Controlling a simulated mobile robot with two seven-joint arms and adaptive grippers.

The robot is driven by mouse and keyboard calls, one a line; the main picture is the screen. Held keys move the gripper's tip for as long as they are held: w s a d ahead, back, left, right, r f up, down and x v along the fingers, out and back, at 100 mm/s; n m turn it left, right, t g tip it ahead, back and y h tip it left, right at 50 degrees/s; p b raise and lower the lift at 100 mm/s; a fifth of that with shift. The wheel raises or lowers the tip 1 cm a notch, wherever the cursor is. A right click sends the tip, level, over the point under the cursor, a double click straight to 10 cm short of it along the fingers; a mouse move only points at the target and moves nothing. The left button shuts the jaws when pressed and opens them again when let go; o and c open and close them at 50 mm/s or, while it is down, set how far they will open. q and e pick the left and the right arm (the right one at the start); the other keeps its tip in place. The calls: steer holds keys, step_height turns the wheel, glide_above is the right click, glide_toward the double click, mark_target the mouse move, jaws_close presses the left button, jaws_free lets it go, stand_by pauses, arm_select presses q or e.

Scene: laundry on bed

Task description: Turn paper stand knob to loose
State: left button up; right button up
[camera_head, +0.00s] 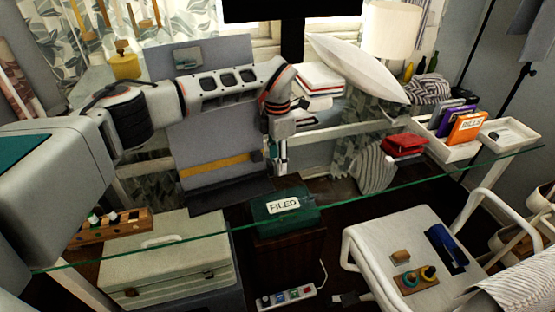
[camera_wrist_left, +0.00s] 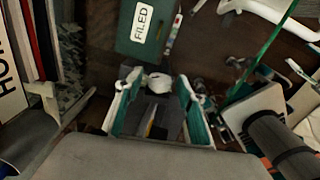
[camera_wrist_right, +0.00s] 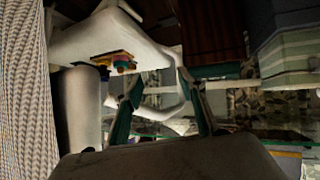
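A grey upright board with a yellow band (camera_head: 208,168) stands behind the glass table in the head view and looks like the paper stand. My left arm crosses in front of it, and I cannot make out a knob on it. My left gripper (camera_head: 279,160) points down to the right of the board. In the left wrist view its teal-padded fingers (camera_wrist_left: 157,108) are apart. A small white rounded piece (camera_wrist_left: 158,82) shows between them; I cannot tell what it is. My right gripper (camera_wrist_right: 165,100) has its fingers apart and empty in the right wrist view, and is outside the head view.
A green box labelled FILED (camera_head: 284,208) stands below the left gripper. A glass top edge (camera_head: 350,195) runs across the front. A beige case (camera_head: 165,260) is at lower left, and a white chair (camera_head: 400,235) at lower right. Binders stand in a white tray (camera_head: 462,152).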

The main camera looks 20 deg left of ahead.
arm_select(q)
steer(key=c, duration=1.1)
steer(key=shift+r+t+y+p, duration=0.3)
steer(key=shift+p, duration=0.45)
steer(key=t+p, duration=0.1)
steer(key=p, duration=0.1)
steer(key=t+y+p, duration=0.1)
steer(key=shift+s+d+y+p, duration=0.2)
steer(key=shift+y+p, duration=0.1)
steer(key=shift+p, duration=0.05)
steer(key=shift+d+f+t+y+p, duration=0.1)
steer(key=shift+f+t+y+p, duration=0.25)
steer(key=shift+t+y, duration=0.35)
steer(key=shift+s+t+y, duration=0.1)
steer(key=shift+t+y, duration=0.3)
steer(key=shift+t, duration=0.2)
steer(key=o, duration=1.1)
